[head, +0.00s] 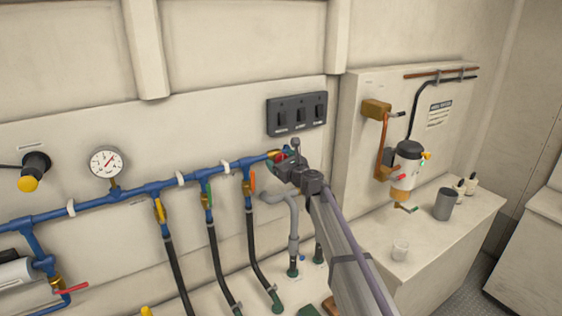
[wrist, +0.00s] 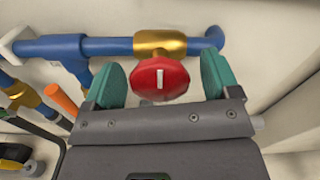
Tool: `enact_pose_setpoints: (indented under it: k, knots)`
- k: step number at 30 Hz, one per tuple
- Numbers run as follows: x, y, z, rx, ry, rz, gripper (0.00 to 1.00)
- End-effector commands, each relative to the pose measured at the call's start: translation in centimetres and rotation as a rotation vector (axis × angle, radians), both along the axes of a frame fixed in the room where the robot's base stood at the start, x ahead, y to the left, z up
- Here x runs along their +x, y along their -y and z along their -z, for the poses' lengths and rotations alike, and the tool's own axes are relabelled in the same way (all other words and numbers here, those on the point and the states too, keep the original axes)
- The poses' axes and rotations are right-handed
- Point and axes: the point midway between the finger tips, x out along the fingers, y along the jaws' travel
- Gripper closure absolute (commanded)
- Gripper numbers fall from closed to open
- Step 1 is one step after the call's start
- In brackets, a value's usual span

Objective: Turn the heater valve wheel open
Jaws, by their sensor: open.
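The red valve wheel (wrist: 160,79) has a white mark on its face and sits on a brass valve body (wrist: 160,43) at the right end of the blue pipe (wrist: 95,46). In the wrist view my gripper (wrist: 164,78) is open, with one green finger on each side of the wheel and visible gaps between. In the head view my gripper (head: 287,162) is at the pipe's right end, and the arm and jaws mostly hide the wheel. No label naming this valve is readable.
An orange-handled valve (head: 252,184) and a green-handled valve (head: 209,194) hang left on the pipe. A black switch panel (head: 297,114) is just above my gripper. A filter unit (head: 405,166) and a grey cup (head: 444,204) are to the right.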

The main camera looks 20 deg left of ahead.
Motion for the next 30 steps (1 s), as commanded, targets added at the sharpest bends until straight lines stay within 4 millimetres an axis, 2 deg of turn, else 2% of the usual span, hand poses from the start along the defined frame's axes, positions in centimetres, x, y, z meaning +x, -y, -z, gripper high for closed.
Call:
enact_pose_setpoints:
  k: [6,21,30]
  knots:
    - [0.03,-0.08,0.01,0.000,0.000,0.000,0.18]
    - [0.02,-0.06,0.00,0.000,0.000,0.000,0.66]
    - [0.01,-0.05,0.00,-0.018,0.023,0.000,0.66]
